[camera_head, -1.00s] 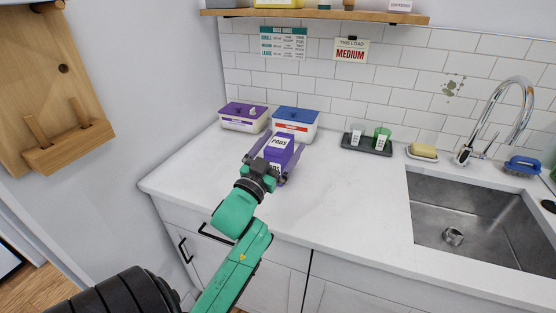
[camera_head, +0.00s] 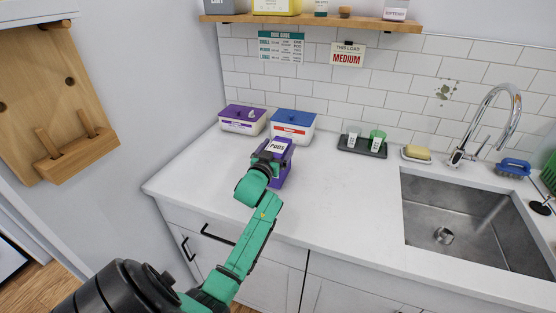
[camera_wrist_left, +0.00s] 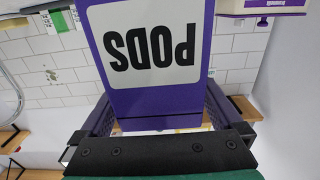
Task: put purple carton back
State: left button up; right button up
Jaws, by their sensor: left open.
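The purple carton (camera_head: 283,172) with a white "PODS" label stands on the white counter, in front of the purple-lidded and blue-lidded tubs. My left gripper (camera_head: 268,160) is at its near side and hides part of it. In the left wrist view the carton (camera_wrist_left: 150,90) fills the upper middle, its label upside down. The open fingers of the left gripper (camera_wrist_left: 158,118) lie on either side of the carton's end; I cannot tell whether they touch it. My right gripper is not in view.
The purple-lidded tub (camera_head: 243,119) and blue-lidded tub (camera_head: 292,127) stand by the tiled wall. A dark tray (camera_head: 362,147) with two small cups is to their right, then the sink (camera_head: 465,222). A wooden shelf (camera_head: 315,22) runs above. The counter right of the carton is clear.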

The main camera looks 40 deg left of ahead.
pick_arm(q)
jog(key=shift+w, duration=0.1)
jog(key=c, duration=0.9)
jog(key=shift+r, duration=0.1)
grip_shut()
